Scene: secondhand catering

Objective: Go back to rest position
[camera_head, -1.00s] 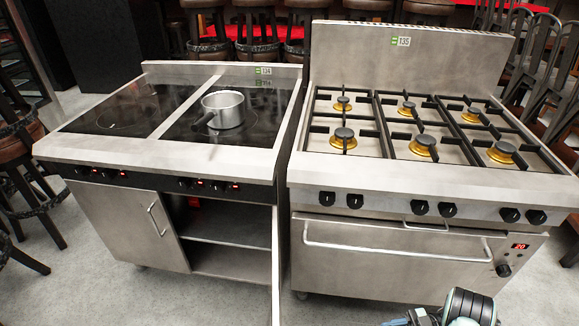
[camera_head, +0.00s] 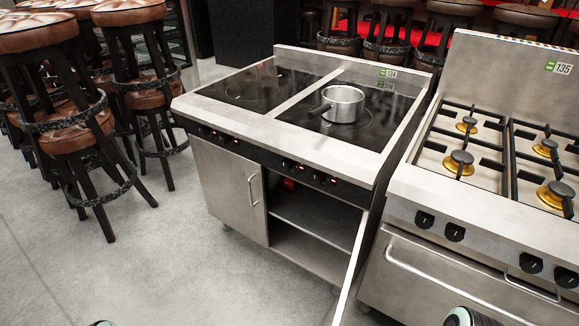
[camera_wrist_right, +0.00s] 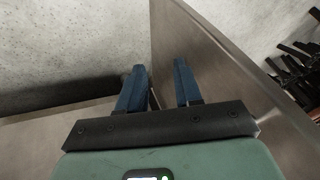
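My right gripper (camera_wrist_right: 158,88) shows in the right wrist view with two blue fingers apart and nothing held between them. A flat metal panel (camera_wrist_right: 215,75) stands close beyond the fingers; I cannot tell whether they touch it. In the head view only a rounded piece of my right arm (camera_head: 462,317) shows at the bottom edge, and a small piece of my left arm (camera_head: 101,323) at the bottom left. My left gripper is out of view.
The induction stove (camera_head: 225,105) has a pot (camera_head: 343,104) on top and an open lower compartment; its right door (camera_head: 352,262) stands out toward me. A gas range (camera_head: 430,275) stands at the right. Bar stools (camera_head: 75,135) are at the left. The floor (camera_head: 120,265) in front is clear.

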